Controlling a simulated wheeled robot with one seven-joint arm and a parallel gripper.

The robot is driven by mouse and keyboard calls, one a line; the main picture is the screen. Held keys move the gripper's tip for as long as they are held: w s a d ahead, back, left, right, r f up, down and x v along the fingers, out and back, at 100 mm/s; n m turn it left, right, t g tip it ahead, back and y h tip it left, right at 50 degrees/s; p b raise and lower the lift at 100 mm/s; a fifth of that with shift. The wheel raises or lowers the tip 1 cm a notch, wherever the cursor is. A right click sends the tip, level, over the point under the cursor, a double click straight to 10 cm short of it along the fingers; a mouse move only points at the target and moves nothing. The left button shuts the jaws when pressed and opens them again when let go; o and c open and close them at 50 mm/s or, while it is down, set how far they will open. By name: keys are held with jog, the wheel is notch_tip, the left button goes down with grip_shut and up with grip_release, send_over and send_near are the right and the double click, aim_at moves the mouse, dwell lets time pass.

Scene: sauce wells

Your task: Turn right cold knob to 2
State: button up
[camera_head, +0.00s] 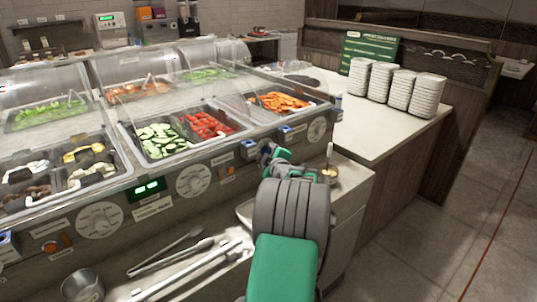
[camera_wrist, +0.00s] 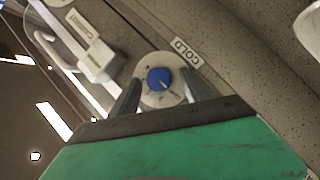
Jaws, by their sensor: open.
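In the wrist view a blue knob (camera_wrist: 159,79) sits on a round white dial, with a "COLD" label (camera_wrist: 187,52) beside it. A pale mark on the knob points toward the lower right of that picture; the dial's numbers are too small to read. My gripper (camera_wrist: 160,77) is open, with one finger on each side of the knob. I cannot tell whether the fingers touch it. In the head view my gripper (camera_head: 270,154) is at the counter's front panel, toward its right end, and my arm hides the knob there.
Large white dials (camera_head: 193,180) (camera_head: 318,130) line the front panel. Clear sneeze guards cover food pans above it. A ledge below holds tongs (camera_head: 168,250), a metal cup (camera_head: 83,286) and a small sauce cup (camera_head: 329,175). Stacked white bowls (camera_head: 400,88) stand on the right counter.

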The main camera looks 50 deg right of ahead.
grip_shut()
dwell(0.5)
jog(key=shift+s+d+r+m+y+b, duration=0.1)
jog(key=shift+m+y+b, duration=0.25)
jog(key=shift+m, duration=0.25)
jog(key=shift+d+r+m+y+b, duration=0.1)
jog(key=shift+m+y+b, duration=0.1)
jog(key=shift+m+y, duration=0.35)
jog(key=m+y, duration=0.1)
jog(key=m, duration=0.1)
jog(key=m+y+p, duration=0.1)
jog(key=shift+d+r+y, duration=0.2)
jog(key=shift+r+y, duration=0.05)
jog(key=shift+y, duration=0.05)
jog(key=m+y+p, duration=0.1)
jog(key=p, duration=0.1)
jog(key=m+y+p, duration=0.1)
jog(key=m+p, duration=0.1)
jog(key=shift+s+d+r+m+y+p, duration=0.15)
jog(key=shift+d+m+y+p, duration=0.1)
jog(key=shift+y+p, duration=0.15)
jog(key=shift+d+f+m+t+y+p, duration=0.1)
jog(key=shift+f+m+t+y+p, duration=0.1)
jog(key=shift+m+y+p, duration=0.6)
jog(key=shift+f+m+t+y+p, duration=0.1)
jog(key=shift+m+t+y+p, duration=0.3)
jog(key=shift+p, duration=0.7)
